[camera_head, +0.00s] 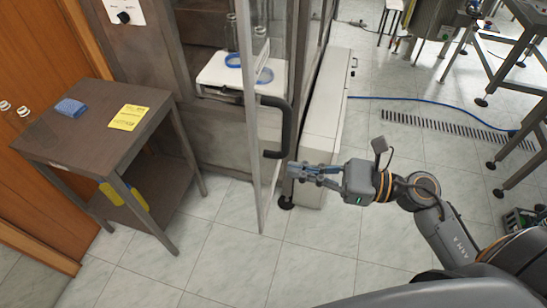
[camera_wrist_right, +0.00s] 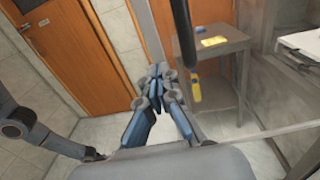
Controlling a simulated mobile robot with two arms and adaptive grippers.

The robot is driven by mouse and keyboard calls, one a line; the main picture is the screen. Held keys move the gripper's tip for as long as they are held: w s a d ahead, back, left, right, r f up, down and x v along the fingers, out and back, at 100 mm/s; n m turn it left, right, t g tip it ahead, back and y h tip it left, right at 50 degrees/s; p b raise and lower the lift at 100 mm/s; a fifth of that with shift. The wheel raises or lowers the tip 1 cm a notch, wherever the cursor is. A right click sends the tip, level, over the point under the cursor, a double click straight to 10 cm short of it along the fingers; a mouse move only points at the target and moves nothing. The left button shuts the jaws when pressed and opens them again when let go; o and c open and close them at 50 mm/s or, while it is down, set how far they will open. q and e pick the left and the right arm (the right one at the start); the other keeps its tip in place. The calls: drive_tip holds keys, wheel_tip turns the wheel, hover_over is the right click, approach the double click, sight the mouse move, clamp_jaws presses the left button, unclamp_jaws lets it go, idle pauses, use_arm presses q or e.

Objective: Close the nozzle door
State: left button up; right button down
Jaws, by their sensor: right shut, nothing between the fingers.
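The nozzle door (camera_head: 253,130) is a clear panel in a grey metal frame, standing open and swung out from the cabinet. Its black curved handle (camera_head: 286,128) is on the right face in the head view. My right gripper (camera_head: 292,171) is shut and empty, just right of the door and below the handle. In the right wrist view, the shut fingers (camera_wrist_right: 158,76) point forward and the black handle (camera_wrist_right: 184,35) shows above and right of them. I cannot tell whether the gripper touches the door.
A dark side table (camera_head: 85,140) with a blue cloth (camera_head: 70,108) and yellow note (camera_head: 128,118) stands left of the door. A white tray (camera_head: 222,72) with blue rings sits inside the cabinet. A low white cabinet (camera_head: 325,110) stands to the right. Floor in front is clear.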

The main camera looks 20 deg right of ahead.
sight(259, 163)
drive_tip(key=p+x, duration=0.1)
drive_tip(key=x, duration=0.3)
drive_tip(key=shift+w+a+r+p, duration=0.1)
drive_tip(key=shift+r+p, duration=0.1)
drive_tip(key=shift+p, duration=0.1)
drive_tip(key=shift+w+a+f, duration=0.2)
drive_tip(key=shift+w+a, duration=0.05)
drive_tip(key=shift+a, duration=0.25)
